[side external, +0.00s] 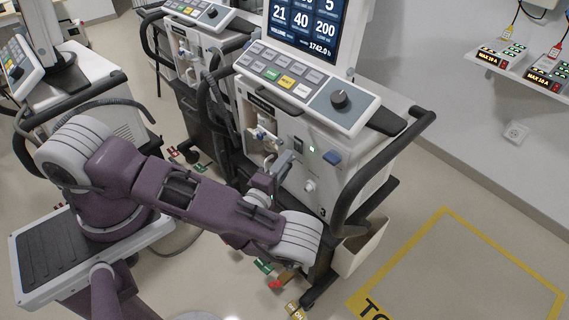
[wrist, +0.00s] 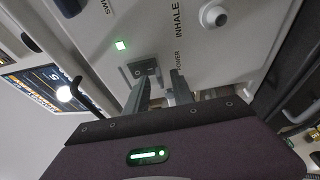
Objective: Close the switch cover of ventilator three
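Ventilator three (side external: 290,155), marked with a 3 low on its front, stands in the middle of the side external view. In the wrist view a small grey plate (wrist: 143,67) is on its front panel beside a lit green lamp (wrist: 120,45) and the word POWER. I cannot make out the cover's shape or angle clearly. My gripper (wrist: 160,82) is close in front of this plate, its two fingers apart with a gap between them. The left fingertip overlaps the plate's lower edge; contact cannot be told. In the side external view my gripper (side external: 283,163) is at the panel's left part.
A white round knob (wrist: 213,15) sticks out near the fingers. A blue part (side external: 332,158) juts from the panel's right side. A black handle rail (side external: 375,165) runs along the ventilator's right. Another ventilator (side external: 190,50) stands behind left. The yellow-marked floor (side external: 460,270) is clear.

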